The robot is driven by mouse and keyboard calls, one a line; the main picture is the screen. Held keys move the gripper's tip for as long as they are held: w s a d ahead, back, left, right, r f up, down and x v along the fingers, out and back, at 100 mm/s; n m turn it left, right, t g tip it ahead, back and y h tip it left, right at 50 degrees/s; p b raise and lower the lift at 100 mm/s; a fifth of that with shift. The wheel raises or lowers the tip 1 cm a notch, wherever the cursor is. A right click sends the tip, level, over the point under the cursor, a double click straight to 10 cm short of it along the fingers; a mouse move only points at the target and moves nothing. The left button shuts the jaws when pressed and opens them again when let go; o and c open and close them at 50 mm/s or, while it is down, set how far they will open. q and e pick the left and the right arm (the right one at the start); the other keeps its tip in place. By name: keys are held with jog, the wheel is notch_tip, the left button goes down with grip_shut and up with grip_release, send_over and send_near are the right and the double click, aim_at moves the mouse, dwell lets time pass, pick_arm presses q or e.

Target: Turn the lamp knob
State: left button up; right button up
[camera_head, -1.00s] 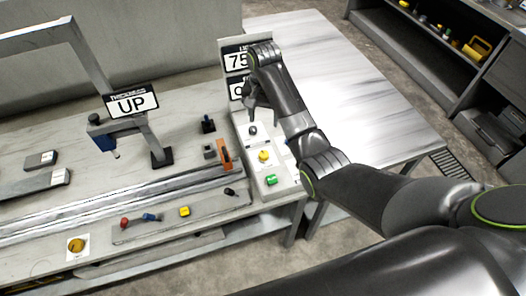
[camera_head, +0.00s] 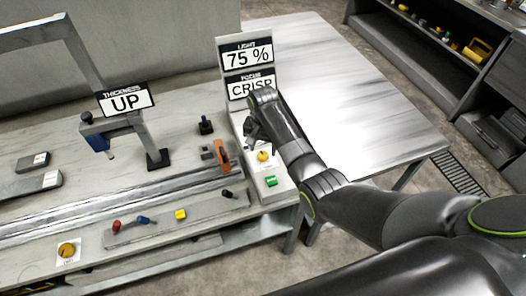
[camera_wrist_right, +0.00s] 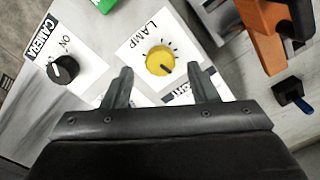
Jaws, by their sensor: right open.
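The lamp knob (camera_wrist_right: 160,61) is a round yellow dial with a dark pointer, on a white plate marked LAMP with tick marks around it. In the head view the yellow knob (camera_head: 263,156) sits on the light panel, just below my right gripper (camera_head: 252,134). In the wrist view my right gripper (camera_wrist_right: 162,72) is open and empty. Its fingertips lie on either side of the knob in the picture, apart from it. The height of the fingers above the panel is hard to tell. The light sign (camera_head: 247,57) reads 75 %. My left gripper is not in view.
A black knob (camera_wrist_right: 63,69) marked CAMERA, ON stands beside the lamp knob. A green button (camera_head: 271,181) is on the panel's near side. The focus sign (camera_head: 250,85) reads CRISP. An orange part (camera_head: 222,156) stands to the left on the bench.

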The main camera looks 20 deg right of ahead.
aim_at(263, 154)
jog(key=shift+f, duration=1.55)
jog(key=c, duration=1)
jog(key=shift+o, duration=0.2)
jog(key=shift+r+n+p, duration=0.15)
jog(key=shift+n+p, duration=0.25)
jog(key=shift+n, duration=0.3)
jog(key=o, duration=1)
jog(key=shift+c, duration=0.2)
